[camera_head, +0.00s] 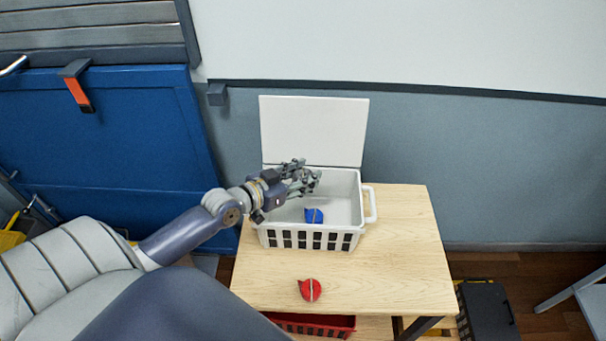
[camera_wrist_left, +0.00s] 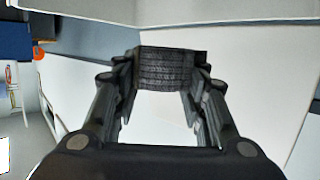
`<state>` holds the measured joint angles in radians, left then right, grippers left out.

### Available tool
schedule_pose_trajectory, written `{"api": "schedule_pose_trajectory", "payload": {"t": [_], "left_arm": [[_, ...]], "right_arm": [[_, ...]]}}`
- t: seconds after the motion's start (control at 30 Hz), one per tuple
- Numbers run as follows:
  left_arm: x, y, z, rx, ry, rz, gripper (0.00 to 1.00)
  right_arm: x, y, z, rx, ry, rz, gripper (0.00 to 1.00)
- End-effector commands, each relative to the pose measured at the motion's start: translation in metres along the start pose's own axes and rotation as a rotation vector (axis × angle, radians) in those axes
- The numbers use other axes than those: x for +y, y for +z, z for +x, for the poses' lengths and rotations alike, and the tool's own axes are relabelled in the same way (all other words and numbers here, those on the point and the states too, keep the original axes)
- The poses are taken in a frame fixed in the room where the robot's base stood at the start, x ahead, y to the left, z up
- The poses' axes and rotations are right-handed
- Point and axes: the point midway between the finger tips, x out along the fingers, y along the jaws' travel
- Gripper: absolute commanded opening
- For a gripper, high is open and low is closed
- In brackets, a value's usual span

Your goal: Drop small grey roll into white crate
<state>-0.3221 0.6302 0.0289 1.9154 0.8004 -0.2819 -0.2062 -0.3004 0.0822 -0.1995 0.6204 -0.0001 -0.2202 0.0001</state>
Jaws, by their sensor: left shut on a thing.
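The white crate (camera_head: 335,241) stands on the wooden table with its lid (camera_head: 314,130) raised at the back. My left gripper (camera_head: 306,180) is above the crate's opening, reaching in from the left. In the left wrist view my left gripper (camera_wrist_left: 163,95) is shut on the small grey roll (camera_wrist_left: 166,70), a dark ribbed strap roll held between its fingertips. In the head view the fingers mostly hide the roll. My right gripper is not in view.
A blue roll (camera_head: 313,215) lies inside the white crate. A red roll (camera_head: 310,289) lies on the table (camera_head: 405,260) in front of the crate. A red crate (camera_head: 330,329) is below the table's front edge. The table's right side is clear.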

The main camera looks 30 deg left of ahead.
Motion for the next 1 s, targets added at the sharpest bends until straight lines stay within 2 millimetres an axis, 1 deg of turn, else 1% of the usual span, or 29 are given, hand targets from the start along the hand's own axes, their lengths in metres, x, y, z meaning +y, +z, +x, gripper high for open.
{"api": "schedule_pose_trajectory", "payload": {"t": [0.07, 0.1, 0.17, 0.4, 0.5, 0.63, 0.77, 1.0], "left_arm": [[0.0, -0.001, 0.0, 0.001, 0.0, 0.0, 0.19], [0.0, -0.001, 0.0, 0.001, 0.0, 0.0, 0.48], [0.0, -0.001, 0.0, 0.001, 0.0, 0.0, 0.62], [0.0, 0.0, 0.0, 0.0, 0.0, 0.0, 0.63], [0.0, 0.0, 0.0, 0.0, 0.0, 0.0, 0.63], [0.0, 0.0, -0.005, -0.001, 0.0, 0.001, 0.63], [0.0, 0.001, -0.019, -0.002, -0.001, 0.001, 0.63], [0.0, 0.002, -0.052, -0.003, 0.0, 0.001, 0.63]], "right_arm": [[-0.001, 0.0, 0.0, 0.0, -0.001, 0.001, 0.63], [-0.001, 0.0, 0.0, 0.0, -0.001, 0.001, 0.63], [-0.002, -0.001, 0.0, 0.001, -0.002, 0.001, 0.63], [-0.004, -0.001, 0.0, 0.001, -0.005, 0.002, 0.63], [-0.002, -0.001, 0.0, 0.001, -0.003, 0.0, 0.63], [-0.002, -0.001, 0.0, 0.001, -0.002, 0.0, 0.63], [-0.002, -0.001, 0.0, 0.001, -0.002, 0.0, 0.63], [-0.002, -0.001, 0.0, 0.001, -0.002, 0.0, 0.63]]}}
